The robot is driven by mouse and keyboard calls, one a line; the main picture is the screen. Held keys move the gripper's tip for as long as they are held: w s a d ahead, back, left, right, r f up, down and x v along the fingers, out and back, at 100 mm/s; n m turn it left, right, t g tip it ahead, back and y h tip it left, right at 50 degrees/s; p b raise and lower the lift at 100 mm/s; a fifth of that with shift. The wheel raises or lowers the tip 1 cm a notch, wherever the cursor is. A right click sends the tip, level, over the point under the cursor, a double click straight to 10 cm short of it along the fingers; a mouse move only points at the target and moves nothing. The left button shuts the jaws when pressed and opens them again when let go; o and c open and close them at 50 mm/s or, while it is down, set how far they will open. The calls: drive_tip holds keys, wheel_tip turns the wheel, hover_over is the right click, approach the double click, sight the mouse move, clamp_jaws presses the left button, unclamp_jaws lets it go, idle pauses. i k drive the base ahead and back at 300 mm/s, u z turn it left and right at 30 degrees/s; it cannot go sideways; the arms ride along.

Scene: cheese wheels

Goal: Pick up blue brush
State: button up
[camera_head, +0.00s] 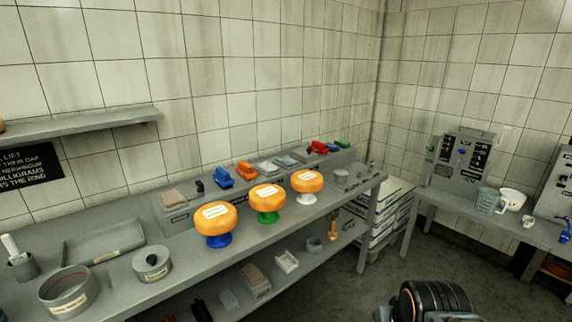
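A blue item (223,177), which looks like a brush, sits on the raised back ledge of the long grey bench, left of a similar orange item (246,170). A black ribbed round part of my arm shows at the bottom right, far from the bench's back ledge. My gripper's fingers do not show.
Three orange cheese wheels (216,218) stand on coloured pedestals in front of the ledge. A round pot (68,292) and a lidded tin (152,263) stand at the front left. A second bench (470,212) holds a control box and mugs. Open floor lies between the benches.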

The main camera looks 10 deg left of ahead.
sight(222, 177)
drive_tip(key=u, duration=0.2)
drive_tip(key=i, duration=0.3)
drive_tip(key=u, duration=1)
drive_tip(key=i, duration=1)
drive_tip(key=u, duration=0.5)
